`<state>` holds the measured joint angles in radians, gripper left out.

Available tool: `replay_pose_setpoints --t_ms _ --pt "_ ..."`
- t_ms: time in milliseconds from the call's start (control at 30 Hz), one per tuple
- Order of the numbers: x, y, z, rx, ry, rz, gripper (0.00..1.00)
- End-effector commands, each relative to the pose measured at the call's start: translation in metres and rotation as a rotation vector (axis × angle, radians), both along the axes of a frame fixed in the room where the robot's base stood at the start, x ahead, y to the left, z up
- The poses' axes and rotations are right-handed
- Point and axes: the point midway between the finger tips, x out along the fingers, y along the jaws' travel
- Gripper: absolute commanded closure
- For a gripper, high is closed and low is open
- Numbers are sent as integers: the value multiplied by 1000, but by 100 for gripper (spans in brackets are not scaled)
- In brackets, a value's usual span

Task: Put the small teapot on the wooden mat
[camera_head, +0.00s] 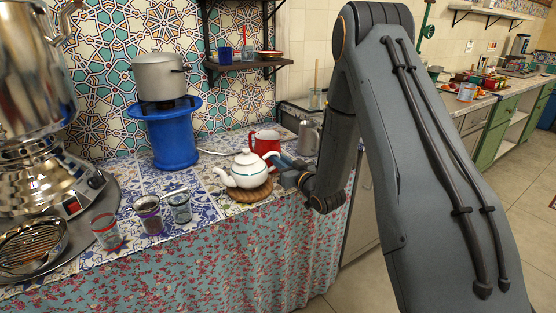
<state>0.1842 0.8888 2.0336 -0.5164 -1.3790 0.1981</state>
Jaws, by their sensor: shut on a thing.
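My arm comes in from the right and covers part of the counter's right end.
A red mug (265,141) and a metal pitcher (308,137) stand close behind. Several glasses (148,214) stand left of the teapot. A blue stand (172,137) holds a grey pot (160,76). A large samovar (32,90) fills the far left.

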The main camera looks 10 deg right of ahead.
Motion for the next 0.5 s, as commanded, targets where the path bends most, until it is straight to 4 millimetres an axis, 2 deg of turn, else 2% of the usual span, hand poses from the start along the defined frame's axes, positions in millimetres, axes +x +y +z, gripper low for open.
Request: replay_pose_setpoints --t_ms 200,233,300,333,500 --pt "0 0 -1 1 -2 0 100" --pt "0 0 -2 0 0 0 83" --pt "0 0 -2 0 0 0 71" --pt "0 0 -2 0 0 0 67" --pt "0 0 -2 0 0 0 67"
